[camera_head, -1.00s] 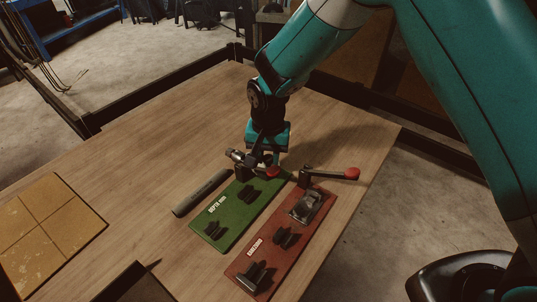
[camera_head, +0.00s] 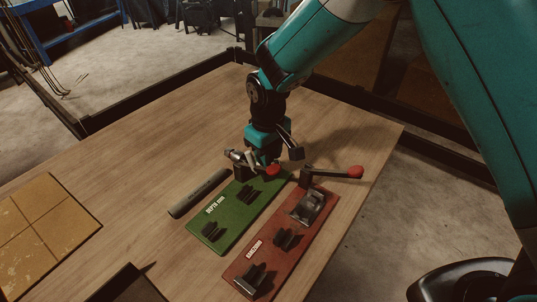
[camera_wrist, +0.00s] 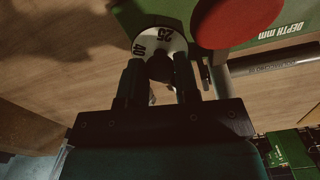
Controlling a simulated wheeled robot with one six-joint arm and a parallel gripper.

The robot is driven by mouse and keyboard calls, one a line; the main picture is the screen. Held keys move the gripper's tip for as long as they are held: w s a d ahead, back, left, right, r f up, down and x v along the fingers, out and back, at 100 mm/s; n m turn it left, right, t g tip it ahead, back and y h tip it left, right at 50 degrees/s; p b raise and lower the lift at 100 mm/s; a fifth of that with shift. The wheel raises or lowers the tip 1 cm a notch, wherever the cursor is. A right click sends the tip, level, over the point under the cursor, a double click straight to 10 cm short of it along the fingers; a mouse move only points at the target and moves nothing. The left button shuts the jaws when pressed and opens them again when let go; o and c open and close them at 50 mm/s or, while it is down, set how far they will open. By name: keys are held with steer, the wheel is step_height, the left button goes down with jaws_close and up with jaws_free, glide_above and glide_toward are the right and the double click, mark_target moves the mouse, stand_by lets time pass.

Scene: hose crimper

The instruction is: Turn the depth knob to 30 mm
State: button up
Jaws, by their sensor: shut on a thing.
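The depth knob has a white dial (camera_wrist: 153,38) with "40" and "25" readable in the wrist view; the other marks and any index line are hidden or too dark to read. My gripper (camera_wrist: 158,72) is shut on the knob's dark grip (camera_wrist: 160,66), with one finger on each side. In the head view my gripper (camera_head: 246,160) is at the far end of the green plate (camera_head: 227,230) labelled "DEPTH mm". There, the wrist hides most of the knob.
A red lever ball (camera_head: 274,171) stands close beside my gripper, large in the wrist view (camera_wrist: 236,18). A grey rod (camera_head: 199,194) lies left of the green plate.

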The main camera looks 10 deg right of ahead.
steer(key=n, duration=0.6)
steer(key=shift+b, duration=0.4)
stand_by(0.3)
